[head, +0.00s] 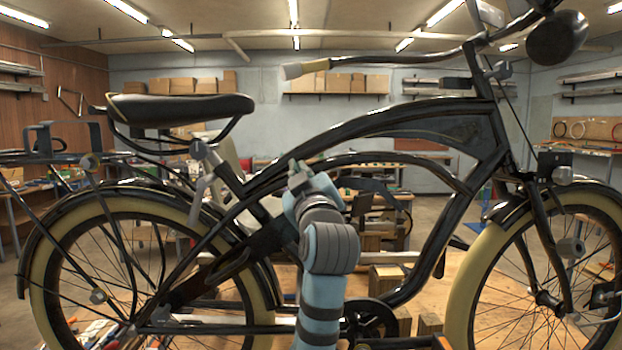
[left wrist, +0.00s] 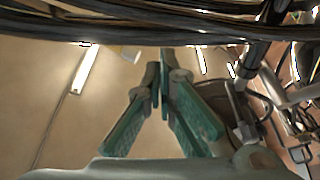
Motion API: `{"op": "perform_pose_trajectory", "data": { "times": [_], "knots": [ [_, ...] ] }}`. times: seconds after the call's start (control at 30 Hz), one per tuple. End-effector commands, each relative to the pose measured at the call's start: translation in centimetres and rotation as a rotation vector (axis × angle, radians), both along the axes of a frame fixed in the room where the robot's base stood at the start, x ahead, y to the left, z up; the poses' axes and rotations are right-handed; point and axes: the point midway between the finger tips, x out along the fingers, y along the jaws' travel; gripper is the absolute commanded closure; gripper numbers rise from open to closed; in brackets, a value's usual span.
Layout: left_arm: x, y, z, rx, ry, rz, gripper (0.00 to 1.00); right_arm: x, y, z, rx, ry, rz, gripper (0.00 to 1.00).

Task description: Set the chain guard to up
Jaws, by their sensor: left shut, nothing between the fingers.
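The black bicycle fills the head view. A broad dark bar (head: 237,258), which looks like the chain guard, slopes up from near the rear hub toward the frame's middle. Its upper front end is hidden behind my left arm. My left gripper (head: 294,167) is in front of the frame, pointing up and away, near the frame tubes and above the bar. In the left wrist view my left gripper (left wrist: 160,58) is shut and empty, its fingertips just below dark tubes that cross the top. I cannot tell whether it touches them. My right gripper is not in view.
The saddle (head: 180,108) is at the upper left and the handlebar (head: 400,60) at the upper right. The rear wheel (head: 45,265) and front wheel (head: 463,290) flank the arm. The crank and chainring (head: 370,320) are low beside it. Workbenches and shelves stand behind.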

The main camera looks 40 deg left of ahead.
Motion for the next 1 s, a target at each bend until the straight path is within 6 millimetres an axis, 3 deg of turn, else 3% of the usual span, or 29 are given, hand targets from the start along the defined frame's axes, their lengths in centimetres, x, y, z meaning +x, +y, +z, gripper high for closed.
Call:
{"op": "perform_pose_trajectory", "data": {
  "times": [0.07,0.3,0.67,1.0],
  "knots": [
    [1.0,1.2,0.8,0.001,0.003,0.003,1.0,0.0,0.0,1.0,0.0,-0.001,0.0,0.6],
    [2.3,-0.3,-2.4,0.0,0.003,-0.002,1.0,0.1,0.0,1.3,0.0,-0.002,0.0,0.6],
    [2.4,-0.5,-3.0,0.001,0.001,-0.001,1.0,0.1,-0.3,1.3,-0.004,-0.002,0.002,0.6],
    [3.3,-1.7,-5.0,0.042,0.034,-0.001,1.0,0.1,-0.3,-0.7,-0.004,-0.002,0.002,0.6]
  ]
}}
